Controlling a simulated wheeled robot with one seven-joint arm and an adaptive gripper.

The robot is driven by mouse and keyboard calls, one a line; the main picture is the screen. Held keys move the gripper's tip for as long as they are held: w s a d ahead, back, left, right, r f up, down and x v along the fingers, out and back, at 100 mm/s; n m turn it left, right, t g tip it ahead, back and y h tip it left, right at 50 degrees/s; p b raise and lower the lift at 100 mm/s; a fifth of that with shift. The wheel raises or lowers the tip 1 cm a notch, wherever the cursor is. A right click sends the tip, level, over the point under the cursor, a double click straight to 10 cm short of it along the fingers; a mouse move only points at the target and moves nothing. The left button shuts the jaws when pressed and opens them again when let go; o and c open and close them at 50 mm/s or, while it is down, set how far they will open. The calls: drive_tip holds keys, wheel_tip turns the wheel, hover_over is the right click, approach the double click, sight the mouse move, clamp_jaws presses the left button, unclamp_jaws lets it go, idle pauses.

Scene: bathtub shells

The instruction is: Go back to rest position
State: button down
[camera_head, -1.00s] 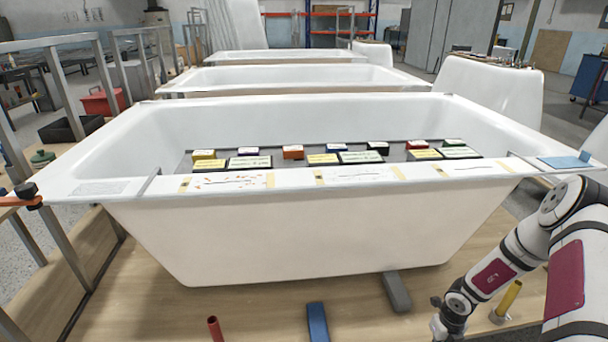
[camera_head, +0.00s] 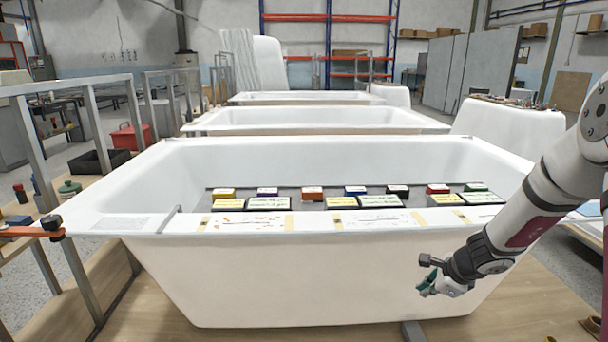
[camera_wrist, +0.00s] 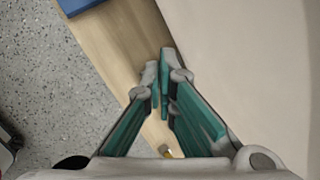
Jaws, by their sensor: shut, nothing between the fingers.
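My gripper (camera_head: 430,284) is at the lower right in the head view, in front of the outer wall of the nearest white bathtub shell (camera_head: 270,280). In the wrist view my gripper (camera_wrist: 160,62) points down with its green-padded fingertips together and nothing between them. The tub wall (camera_wrist: 250,60) fills the right side of that view. I cannot tell the exact gap between the fingers and the wall.
Several coloured blocks and labelled boxes (camera_head: 357,201) stand on a dark tray inside the tub. Wooden planks (camera_wrist: 110,40) lie below, beside speckled floor (camera_wrist: 50,90). A metal frame (camera_head: 90,130) stands at the left. More tubs (camera_head: 310,120) stand behind.

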drive_tip(key=s+a+r+n+g+y, duration=0.1)
drive_tip(key=s+a+r+n, duration=0.4)
drive_tip(key=a+r, duration=0.25)
drive_tip(key=s+a+r+n+y, duration=0.2)
drive_tip(key=s+a+r+n, duration=0.35)
drive_tip(key=r, duration=0.35)
drive_tip(key=s+a+r+n+g+h, duration=0.1)
drive_tip(key=s+a+r+n, duration=0.15)
drive_tip(key=s, duration=0.45)
drive_tip(key=s+a+r+n+g, duration=0.1)
drive_tip(key=s+a+r+n, duration=0.1)
drive_tip(key=s+r+n, duration=0.35)
drive_tip(key=s+d+f+n+g+h, duration=0.1)
drive_tip(key=s+d+n+h, duration=0.1)
drive_tip(key=s, duration=0.8)
drive_tip(key=s+d+n+g+h, duration=0.1)
drive_tip(key=s+d+n+h, duration=0.15)
drive_tip(key=s, duration=0.85)
wheel_tip(320, 180, up, 27)
drive_tip(key=t+p, duration=0.3)
drive_tip(key=p, duration=2.3)
drive_tip(key=shift+w+d+r+y, duration=0.2)
drive_tip(key=shift+d+y, duration=0.15)
drive_tip(key=shift+d, duration=0.1)
